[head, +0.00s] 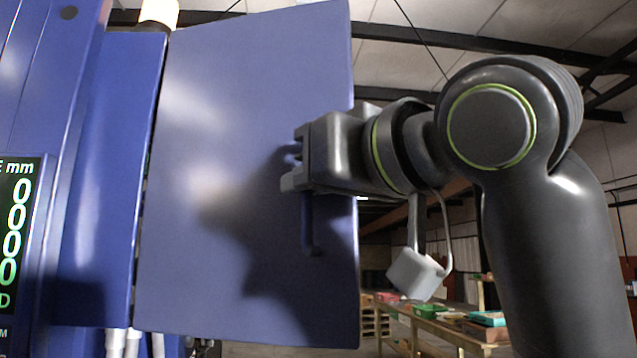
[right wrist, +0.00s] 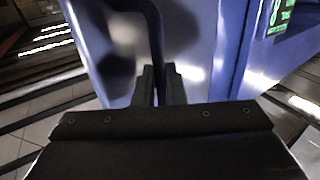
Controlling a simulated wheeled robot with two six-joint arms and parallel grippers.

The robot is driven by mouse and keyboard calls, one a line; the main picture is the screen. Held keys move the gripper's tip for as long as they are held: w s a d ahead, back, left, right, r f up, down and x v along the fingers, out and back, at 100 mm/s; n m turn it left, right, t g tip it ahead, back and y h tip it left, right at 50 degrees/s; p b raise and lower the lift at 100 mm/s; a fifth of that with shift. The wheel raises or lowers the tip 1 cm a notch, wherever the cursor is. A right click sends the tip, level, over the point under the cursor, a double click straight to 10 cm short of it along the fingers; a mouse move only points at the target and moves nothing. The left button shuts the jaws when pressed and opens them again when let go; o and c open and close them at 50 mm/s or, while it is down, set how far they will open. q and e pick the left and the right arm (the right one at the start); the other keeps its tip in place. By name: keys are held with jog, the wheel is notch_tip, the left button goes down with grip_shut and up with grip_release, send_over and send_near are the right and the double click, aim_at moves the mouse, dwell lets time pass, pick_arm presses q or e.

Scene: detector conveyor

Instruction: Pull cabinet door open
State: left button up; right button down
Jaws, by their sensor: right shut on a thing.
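The blue cabinet door (head: 215,230) fills the middle of the head view and is swung partly open from the blue cabinet (head: 105,180) at left. A dark gap shows between the door and the cabinet. A dark vertical bar handle (head: 309,235) sits near the door's right edge. My right gripper (head: 293,165) is at the upper part of this handle, shut on it. In the right wrist view the handle (right wrist: 154,30) runs down between the two fingers of my gripper (right wrist: 161,88). My left gripper is not in view.
A display panel (head: 17,235) with green digits is on the cabinet's left side. Behind my right arm stands a wooden table (head: 440,330) with coloured trays. Open hall space lies to the right of the door.

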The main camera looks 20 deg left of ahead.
jog(key=c, duration=1.8)
grip_release()
jog(key=shift+o, duration=0.8)
jog(key=shift+s+a, duration=0.1)
jog(key=shift+a, duration=0.2)
jog(key=shift+d, duration=0.2)
jog(key=b+v, duration=0.4)
jog(key=v, duration=1.3)
jog(key=shift+s, duration=0.15)
